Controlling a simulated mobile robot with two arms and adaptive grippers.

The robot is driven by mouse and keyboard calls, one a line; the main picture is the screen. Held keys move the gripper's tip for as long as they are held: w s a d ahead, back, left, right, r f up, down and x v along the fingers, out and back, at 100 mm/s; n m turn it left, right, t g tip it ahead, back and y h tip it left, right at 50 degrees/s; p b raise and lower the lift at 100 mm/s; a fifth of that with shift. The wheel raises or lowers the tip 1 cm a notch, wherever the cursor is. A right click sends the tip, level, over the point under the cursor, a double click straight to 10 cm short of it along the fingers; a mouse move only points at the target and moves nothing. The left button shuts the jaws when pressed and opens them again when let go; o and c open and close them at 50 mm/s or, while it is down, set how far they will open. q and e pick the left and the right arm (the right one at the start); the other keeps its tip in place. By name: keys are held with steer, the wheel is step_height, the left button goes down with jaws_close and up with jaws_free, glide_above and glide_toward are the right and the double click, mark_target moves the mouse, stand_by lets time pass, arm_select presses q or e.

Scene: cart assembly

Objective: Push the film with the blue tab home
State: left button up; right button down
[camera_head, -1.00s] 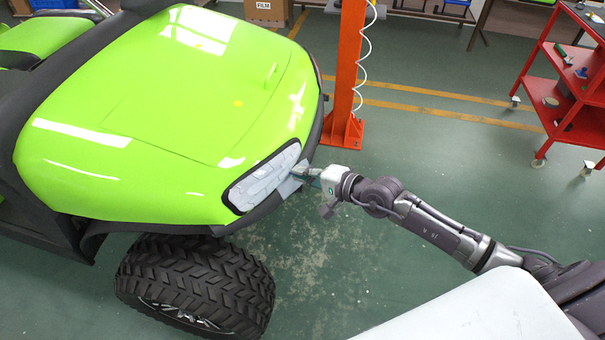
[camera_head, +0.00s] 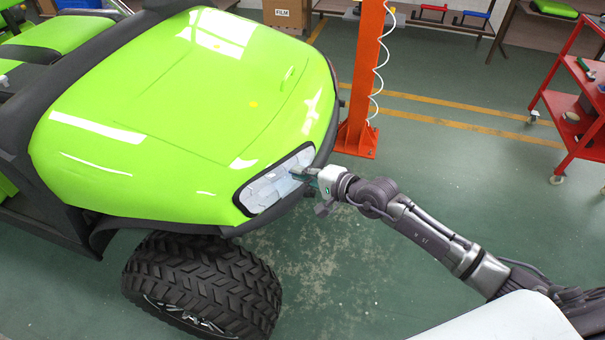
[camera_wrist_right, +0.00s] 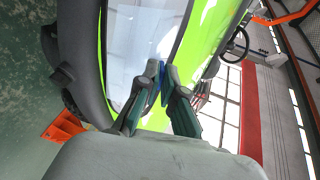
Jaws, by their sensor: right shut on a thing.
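The headlight (camera_head: 272,185) at the front corner of the green cart (camera_head: 190,110) is pale, with a film-like covering. In the wrist view its pale surface (camera_wrist_right: 135,45) lies just beyond my fingers. My right gripper (camera_head: 302,172) is at the headlight's right side, close to its face. In the wrist view my right gripper (camera_wrist_right: 163,75) is shut on the blue tab (camera_wrist_right: 164,84), which shows as a narrow strip between the fingers. How far the film is seated, and its edge behind the fingers, cannot be made out. My left gripper is not in view.
An orange post (camera_head: 363,90) with a coiled white hose stands behind the cart. A red shelf trolley (camera_head: 572,105) is at the right. A cardboard box labelled FILM (camera_head: 287,16) is at the back. The green floor around my right arm is clear.

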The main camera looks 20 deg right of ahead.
steer(key=shift+w+a+f+b, duration=0.15)
steer(key=shift+w+b, duration=0.05)
steer(key=shift+b, duration=0.1)
stand_by(0.5)
steer(key=shift+w+a+f, duration=0.1)
steer(key=shift+w+a, duration=0.1)
steer(key=shift+w, duration=0.1)
stand_by(0.3)
steer(key=c, duration=1.2)
jaws_free()
steer(key=shift+c, duration=0.2)
steer(key=shift+d, duration=0.1)
steer(key=v, duration=1.2)
